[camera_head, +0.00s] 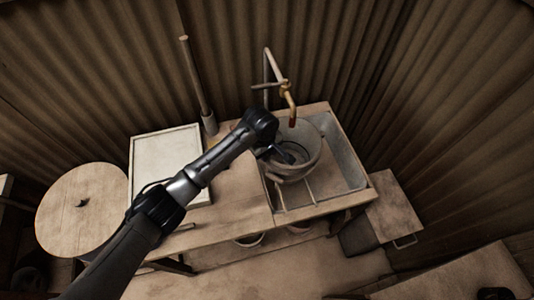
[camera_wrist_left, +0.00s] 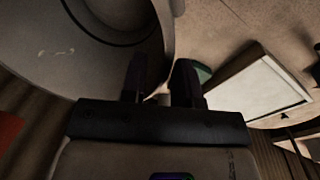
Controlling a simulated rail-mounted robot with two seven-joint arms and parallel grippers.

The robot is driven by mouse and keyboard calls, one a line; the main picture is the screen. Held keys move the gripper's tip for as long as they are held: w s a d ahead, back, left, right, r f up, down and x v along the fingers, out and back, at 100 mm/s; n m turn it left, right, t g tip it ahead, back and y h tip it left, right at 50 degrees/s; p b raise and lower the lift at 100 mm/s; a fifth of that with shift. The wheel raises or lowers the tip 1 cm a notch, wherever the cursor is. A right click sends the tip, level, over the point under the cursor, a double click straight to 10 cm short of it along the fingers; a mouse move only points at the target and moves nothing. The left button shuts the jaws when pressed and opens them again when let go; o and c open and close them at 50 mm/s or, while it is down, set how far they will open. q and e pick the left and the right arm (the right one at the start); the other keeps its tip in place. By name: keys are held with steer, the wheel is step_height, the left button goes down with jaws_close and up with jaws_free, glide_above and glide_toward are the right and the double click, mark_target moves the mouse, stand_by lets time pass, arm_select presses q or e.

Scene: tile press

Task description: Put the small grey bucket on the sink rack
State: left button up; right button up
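The small grey bucket (camera_head: 308,168) is at the left part of the sink (camera_head: 350,168), over the thin bars of the sink rack (camera_head: 310,192). Whether its base touches the bars is hard to tell. My left gripper (camera_head: 276,151) reaches over the bucket's left rim from the left. In the left wrist view the bucket (camera_wrist_left: 60,65) fills the upper left. The exact contact is dark. My right gripper is not visible.
A brass tap (camera_head: 288,98) hangs just behind the bucket. A pale framed board (camera_head: 150,160) lies on the counter to the left, near a round wooden top (camera_head: 75,215). Corrugated walls close the back. The sink's right part is clear.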

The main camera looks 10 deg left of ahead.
arm_select(q)
step_height(320, 180, up, 10)
steer(key=p, duration=0.1)
steer(key=shift+s+a, duration=0.4)
steer(key=s+f+m+t+h, duration=0.15)
steer(key=s+f+m, duration=0.45)
steer(key=s+f, duration=0.95)
steer(key=s+a+m, duration=0.1)
steer(key=s+a, duration=0.3)
steer(key=s, duration=0.3)
steer(key=s+a+r+m+t+y, duration=0.1)
steer(key=s+a+m, duration=0.1)
steer(key=s, duration=0.6)
steer(key=s+a+r+m+y, duration=0.1)
steer(key=s+a+m, duration=0.1)
steer(key=s+a, duration=0.3)
steer(key=shift+s+a, duration=0.3)
steer(key=shift+s, duration=0.95)
